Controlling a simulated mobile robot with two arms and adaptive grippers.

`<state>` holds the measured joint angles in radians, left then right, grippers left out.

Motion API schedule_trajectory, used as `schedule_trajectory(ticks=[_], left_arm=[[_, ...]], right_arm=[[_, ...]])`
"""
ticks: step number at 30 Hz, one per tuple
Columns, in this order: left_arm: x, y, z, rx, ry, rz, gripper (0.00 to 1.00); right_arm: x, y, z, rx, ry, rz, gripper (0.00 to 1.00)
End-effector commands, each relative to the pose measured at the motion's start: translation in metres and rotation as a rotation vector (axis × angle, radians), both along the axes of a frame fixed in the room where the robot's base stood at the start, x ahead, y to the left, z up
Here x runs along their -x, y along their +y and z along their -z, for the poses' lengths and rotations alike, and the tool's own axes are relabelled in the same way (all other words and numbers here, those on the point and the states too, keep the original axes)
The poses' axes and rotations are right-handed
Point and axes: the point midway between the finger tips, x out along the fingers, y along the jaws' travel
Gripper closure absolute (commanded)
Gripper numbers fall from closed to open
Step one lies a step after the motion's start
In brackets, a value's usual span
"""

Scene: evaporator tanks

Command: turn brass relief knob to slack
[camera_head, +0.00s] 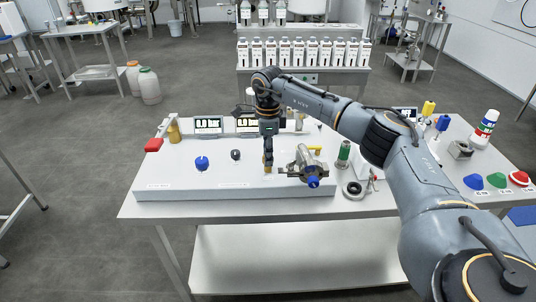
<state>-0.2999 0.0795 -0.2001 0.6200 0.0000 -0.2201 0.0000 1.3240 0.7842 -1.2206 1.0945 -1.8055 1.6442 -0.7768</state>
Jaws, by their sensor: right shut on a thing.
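My right arm comes in from the right, and its right gripper (268,158) points straight down over the white panel on the bench. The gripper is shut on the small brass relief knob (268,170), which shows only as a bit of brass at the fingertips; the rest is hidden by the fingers. The knob's turn position cannot be told. Beside it on the right is a metal valve body (302,164) with a blue end (313,182). My left gripper is not in view.
A green cylinder (344,152) stands to the right. Several bottles (300,52) stand behind. The panel's left front is clear.

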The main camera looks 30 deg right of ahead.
Motion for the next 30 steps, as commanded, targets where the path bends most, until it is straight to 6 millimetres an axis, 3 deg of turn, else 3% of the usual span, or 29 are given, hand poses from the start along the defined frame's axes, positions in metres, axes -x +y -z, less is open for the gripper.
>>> schedule_trajectory(ticks=[30], left_arm=[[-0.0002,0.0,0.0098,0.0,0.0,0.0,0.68]], right_arm=[[-0.0019,-0.0004,-0.0018,0.0,-0.006,-0.891,1.0]])
